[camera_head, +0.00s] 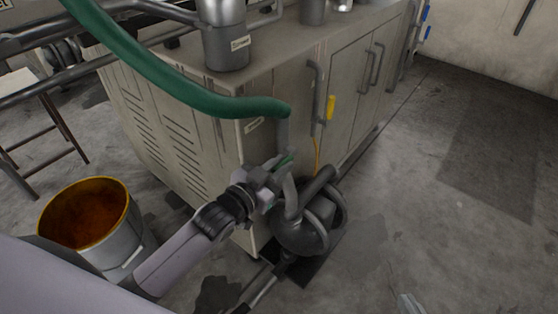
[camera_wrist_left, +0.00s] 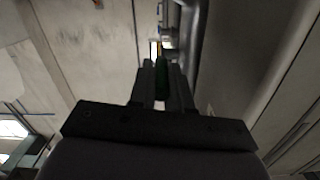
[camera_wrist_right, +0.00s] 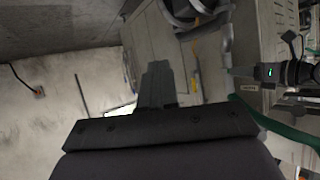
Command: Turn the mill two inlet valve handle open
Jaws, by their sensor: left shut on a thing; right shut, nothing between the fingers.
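A green valve handle (camera_head: 286,160) shows at the grey pipe beside the cabinet corner, below the end of the green hose. My left gripper (camera_head: 277,178) reaches it from the left. In the left wrist view my left gripper (camera_wrist_left: 162,88) is shut on the green handle (camera_wrist_left: 162,72), a dark green strip between the fingers. The valve body is mostly hidden by the gripper. My right gripper (camera_wrist_right: 157,84) is shut and empty in the right wrist view, away from the handle.
A dark round pump (camera_head: 300,235) stands just below the handle. The green hose (camera_head: 170,80) arches over my left arm. A bucket (camera_head: 115,245) with rusty contents stands at left. The beige cabinet (camera_head: 180,150) fills the middle. Floor at right (camera_head: 440,180) is mostly clear.

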